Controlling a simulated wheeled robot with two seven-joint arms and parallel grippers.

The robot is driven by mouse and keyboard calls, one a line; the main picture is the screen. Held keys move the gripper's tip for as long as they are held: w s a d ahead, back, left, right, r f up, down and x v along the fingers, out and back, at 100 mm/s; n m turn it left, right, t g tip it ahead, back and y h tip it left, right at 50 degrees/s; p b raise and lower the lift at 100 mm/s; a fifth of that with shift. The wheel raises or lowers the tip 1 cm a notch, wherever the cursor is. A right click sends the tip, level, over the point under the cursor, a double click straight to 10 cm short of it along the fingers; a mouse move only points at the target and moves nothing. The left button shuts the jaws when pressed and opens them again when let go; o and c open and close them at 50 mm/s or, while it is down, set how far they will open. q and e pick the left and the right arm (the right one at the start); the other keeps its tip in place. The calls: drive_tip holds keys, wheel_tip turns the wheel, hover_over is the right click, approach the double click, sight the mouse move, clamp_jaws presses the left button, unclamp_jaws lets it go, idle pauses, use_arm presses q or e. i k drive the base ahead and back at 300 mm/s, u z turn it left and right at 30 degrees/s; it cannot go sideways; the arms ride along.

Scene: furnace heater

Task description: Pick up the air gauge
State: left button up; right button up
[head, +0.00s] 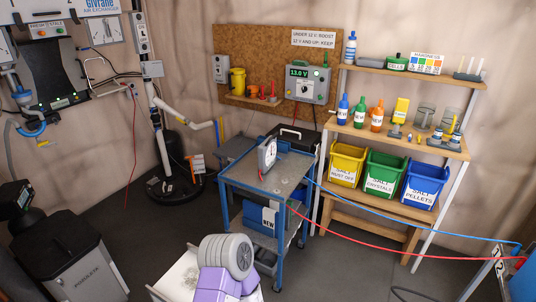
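What looks like the air gauge (267,154), a whitish upright device with a round dial face, stands on the top shelf of the blue cart (240,184). It is near the cart's back left part, and the dial is too small to read. A red line hangs close beside it, and I cannot tell whether it is attached.
A wooden shelf rack (451,148) with bottles and yellow, green and blue bins stands right of the cart. Red (400,246) and blue (420,223) hoses stretch rightward from the cart.

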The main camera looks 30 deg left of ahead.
sight(266, 151)
drive_tip(key=u, duration=0.25)
drive_tip(key=i, duration=1.5)
drive_tip(key=u, duration=2.2)
